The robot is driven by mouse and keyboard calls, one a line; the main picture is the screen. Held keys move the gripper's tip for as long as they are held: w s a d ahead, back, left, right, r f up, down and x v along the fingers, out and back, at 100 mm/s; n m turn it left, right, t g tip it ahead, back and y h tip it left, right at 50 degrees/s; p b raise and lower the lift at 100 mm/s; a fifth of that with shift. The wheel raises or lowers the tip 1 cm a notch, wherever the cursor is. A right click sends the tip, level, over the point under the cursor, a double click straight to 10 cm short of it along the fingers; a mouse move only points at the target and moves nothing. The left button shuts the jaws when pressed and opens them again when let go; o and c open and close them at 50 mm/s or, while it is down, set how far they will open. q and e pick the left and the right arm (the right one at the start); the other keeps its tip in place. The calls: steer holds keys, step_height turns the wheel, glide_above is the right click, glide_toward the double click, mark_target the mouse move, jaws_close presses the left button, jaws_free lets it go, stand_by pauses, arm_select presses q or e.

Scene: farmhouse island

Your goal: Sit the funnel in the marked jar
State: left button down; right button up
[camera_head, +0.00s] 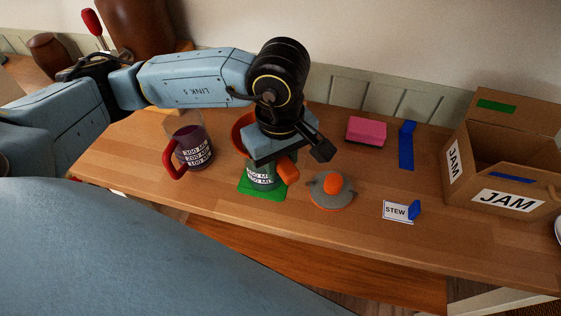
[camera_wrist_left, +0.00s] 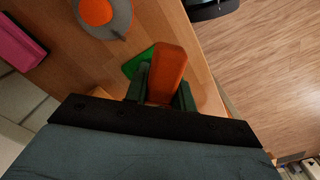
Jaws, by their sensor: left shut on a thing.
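A measuring jar (camera_head: 262,181) with ML markings and an orange handle (camera_head: 289,171) is at the green mat (camera_head: 252,194); I cannot tell whether it touches it. My left gripper (camera_head: 286,161) is above the jar and shut on the orange handle, which also shows between the fingers (camera_wrist_left: 164,88) in the left wrist view. An orange round rim (camera_head: 240,131), perhaps the funnel, shows behind my left wrist, mostly hidden. A purple-filled jug (camera_head: 195,150) with a red handle stands to the left. My right gripper is not in view.
A grey lid with an orange knob (camera_head: 331,188) lies right of the mat. The wooden counter's front edge is close to the mat.

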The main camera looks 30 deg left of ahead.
arm_select(q)
steer(key=shift+s+f, duration=0.15)
steer(key=shift+f, duration=0.35)
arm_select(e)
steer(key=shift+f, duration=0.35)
arm_select(q)
steer(key=c, duration=0.5)
jaws_free()
steer(key=shift+r, duration=0.15)
steer(key=shift+w+r, duration=0.15)
steer(key=shift+w, duration=0.05)
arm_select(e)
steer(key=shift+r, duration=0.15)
